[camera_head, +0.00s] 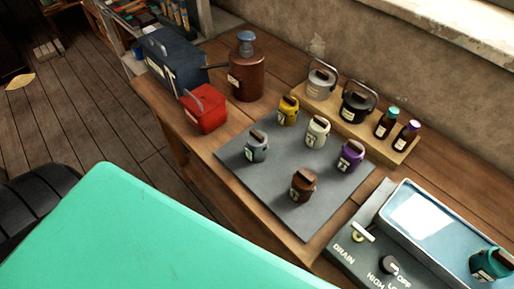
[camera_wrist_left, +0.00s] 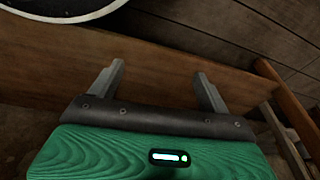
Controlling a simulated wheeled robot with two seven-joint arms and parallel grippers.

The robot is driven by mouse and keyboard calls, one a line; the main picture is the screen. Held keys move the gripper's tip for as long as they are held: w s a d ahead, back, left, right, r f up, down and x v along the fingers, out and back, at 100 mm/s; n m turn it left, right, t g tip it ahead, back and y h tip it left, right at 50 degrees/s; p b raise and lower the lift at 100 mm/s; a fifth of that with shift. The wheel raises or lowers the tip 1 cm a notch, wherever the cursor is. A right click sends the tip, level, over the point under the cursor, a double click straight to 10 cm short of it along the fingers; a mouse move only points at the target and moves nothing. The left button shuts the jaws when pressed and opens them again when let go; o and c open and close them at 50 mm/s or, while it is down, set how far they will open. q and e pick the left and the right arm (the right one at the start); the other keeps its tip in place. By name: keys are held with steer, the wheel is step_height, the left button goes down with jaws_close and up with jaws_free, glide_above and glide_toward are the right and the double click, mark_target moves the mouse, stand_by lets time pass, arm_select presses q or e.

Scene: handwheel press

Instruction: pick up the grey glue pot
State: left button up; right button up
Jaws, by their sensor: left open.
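The grey glue pot (camera_head: 256,147) stands upright on the left part of a grey mat (camera_head: 235,175) on the wooden bench in the head view. It has a brown-topped lid and a pale label. Nothing touches it. My left gripper (camera_wrist_left: 160,75) shows in the left wrist view, open, with nothing between its two fingers. It faces a wooden board, and no pot is in that view. My left gripper's fingers do not show in the head view, and my right gripper is in neither view.
Yellow (camera_head: 288,110), cream (camera_head: 317,131), purple (camera_head: 350,155) and brown (camera_head: 303,184) pots share the mat. A red box (camera_head: 204,109) and a copper-coloured can (camera_head: 246,75) stand behind left. A rack (camera_head: 398,157) holds kettles and bottles. A water bath (camera_head: 440,215) holds a teal pot (camera_head: 490,263).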

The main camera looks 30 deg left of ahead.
mark_target(255, 143)
arm_select(q)
steer(key=w+a+r+n+t+y+p, duration=0.1)
steer(key=w+r, duration=0.2)
steer(key=r, duration=1.6)
steer(key=w+r+n+t+p, duration=0.1)
steer(key=w+r, duration=0.2)
steer(key=r, duration=1.5)
steer(key=w+d+r+n+t+y, duration=0.3)
steer(key=w+r+n+t+y, duration=0.2)
steer(key=w+r+t, duration=0.45)
steer(key=shift+g, duration=0.45)
steer(key=p+x, duration=0.3)
steer(key=x, duration=0.3)
steer(key=shift+w+a, duration=0.2)
steer(key=shift+w, duration=0.05)
steer(key=shift+w+a+f, duration=0.25)
steer(key=shift+w, duration=0.25)
steer(key=shift+w+a+r+p, duration=0.1)
steer(key=shift+w+p, duration=0.4)
steer(key=shift+p, duration=0.05)
steer(key=p+x, duration=0.2)
steer(key=x, duration=0.1)
steer(key=shift+w, duration=0.25)
steer(key=shift+w+a+f, duration=0.1)
steer(key=shift+w+f, duration=0.2)
steer(key=shift+w, duration=0.1)
steer(key=shift+c, duration=0.9)
jaws_close()
